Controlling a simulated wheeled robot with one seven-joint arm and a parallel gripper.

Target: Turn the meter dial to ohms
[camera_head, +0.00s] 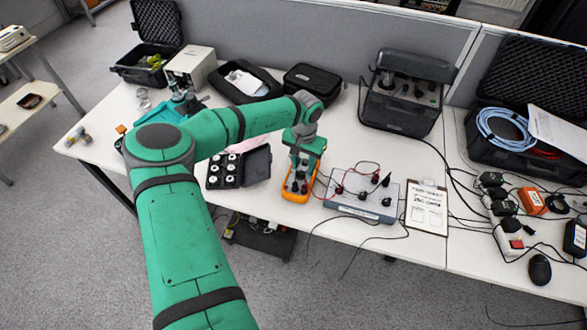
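The orange meter (294,197) lies on the white table, near the front edge at the middle of the view. My green arm reaches in from the lower left and bends down over it. My gripper (300,168) points down at the upper part of the meter. The gripper covers part of the meter's face, and the dial and its setting cannot be made out. The fingers are too small and dark to tell open from shut, or whether they touch the meter.
A grey panel box (345,202) with red and black leads stands right of the meter. An open black case (256,166) with several white pieces lies to the left. A clipboard (427,208) lies farther right. A dark equipment case (402,112) stands behind.

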